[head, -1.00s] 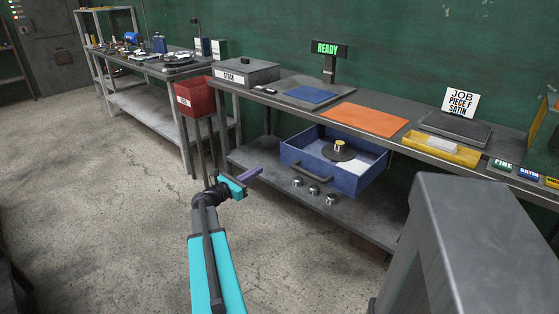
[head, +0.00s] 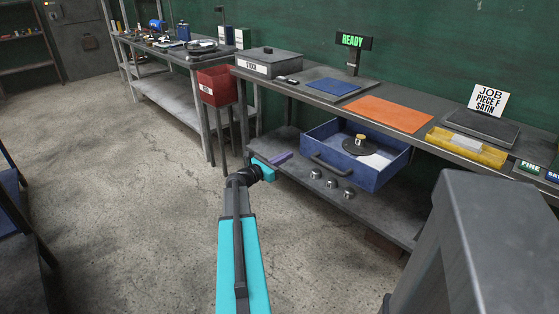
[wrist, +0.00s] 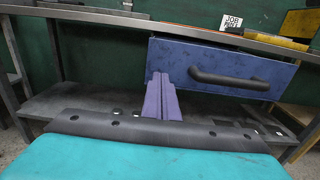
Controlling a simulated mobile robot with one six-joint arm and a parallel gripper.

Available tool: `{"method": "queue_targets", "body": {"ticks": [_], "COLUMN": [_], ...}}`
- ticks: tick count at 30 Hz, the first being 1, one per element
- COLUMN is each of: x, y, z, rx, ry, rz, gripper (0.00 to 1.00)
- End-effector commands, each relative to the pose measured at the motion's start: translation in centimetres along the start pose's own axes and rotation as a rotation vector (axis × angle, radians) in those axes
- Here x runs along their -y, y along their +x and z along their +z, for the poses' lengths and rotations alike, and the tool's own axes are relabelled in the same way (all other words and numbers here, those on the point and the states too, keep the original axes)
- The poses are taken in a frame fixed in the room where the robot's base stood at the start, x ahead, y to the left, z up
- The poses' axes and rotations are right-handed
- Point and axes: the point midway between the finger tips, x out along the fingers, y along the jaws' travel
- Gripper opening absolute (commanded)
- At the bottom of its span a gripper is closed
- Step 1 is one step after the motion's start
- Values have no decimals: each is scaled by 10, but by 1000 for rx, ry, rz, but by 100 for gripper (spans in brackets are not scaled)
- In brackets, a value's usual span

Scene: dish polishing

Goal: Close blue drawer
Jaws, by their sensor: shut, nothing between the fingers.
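The blue drawer (head: 355,176) hangs under the workbench and is pulled out. A dark round disc with a brass knob (head: 359,146) and a white sheet lie inside it. The drawer's front panel with its dark bar handle (head: 331,165) faces me. In the wrist view the blue front (wrist: 185,62) and the handle (wrist: 240,80) show at the upper right. My gripper (head: 282,158) is shut and empty, to the left of the drawer front in the head view. Its purple fingers (wrist: 161,92) overlap the left part of the front in the wrist view; I cannot tell whether they touch it.
The workbench top carries an orange mat (head: 390,114), a blue pad (head: 333,87), a yellow tray (head: 466,148) and a grey stock box (head: 269,62). Several metal knobs (head: 331,182) sit on the lower shelf below the drawer. A red bin (head: 217,85) stands to the left.

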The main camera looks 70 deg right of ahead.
Motion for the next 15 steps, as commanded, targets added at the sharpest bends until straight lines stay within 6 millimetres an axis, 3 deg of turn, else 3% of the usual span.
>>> {"method": "queue_targets", "body": {"ticks": [15], "x": [0], "y": [70], "z": [0], "rx": [0], "ry": [0], "rz": [-1], "gripper": [0]}}
